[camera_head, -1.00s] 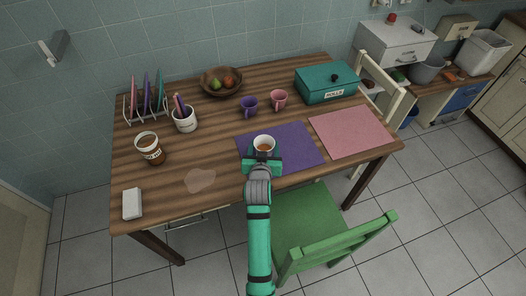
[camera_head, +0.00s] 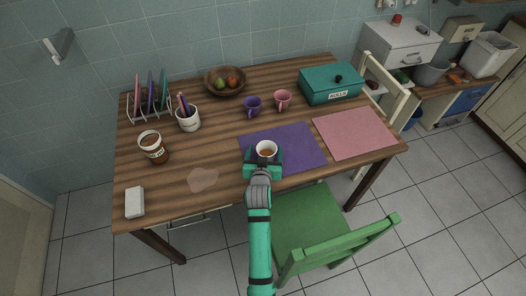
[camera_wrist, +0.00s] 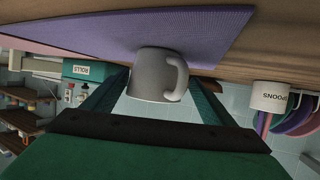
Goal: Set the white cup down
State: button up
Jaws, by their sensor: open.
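The white cup (camera_head: 266,147), with brown liquid in it, stands upright on the purple mat (camera_head: 300,150), near the mat's left side. My gripper (camera_head: 264,160) is at the cup's near side, its fingers spread to either side of the cup. In the wrist view, which is upside down, the cup (camera_wrist: 152,75) sits between the open fingers (camera_wrist: 157,95), its base against the purple mat (camera_wrist: 190,30). Its handle is toward the right finger. Gaps show beside the cup, though I cannot tell whether a finger lightly touches it.
A purple cup (camera_head: 252,106) and a pink cup (camera_head: 283,99) stand behind the mat. A pink mat (camera_head: 354,133) lies to the right, a teal box (camera_head: 330,85) behind it. A green chair (camera_head: 325,235) stands in front.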

jog(key=s, duration=0.1)
jog(key=s+r, duration=0.1)
jog(key=s+d, duration=0.1)
jog(key=s, duration=0.1)
jog(key=shift+r, duration=0.35)
jog(key=v, duration=0.8)
jog(key=shift+w+a, duration=0.15)
jog(key=shift+a, duration=0.2)
jog(key=shift+w, duration=0.1)
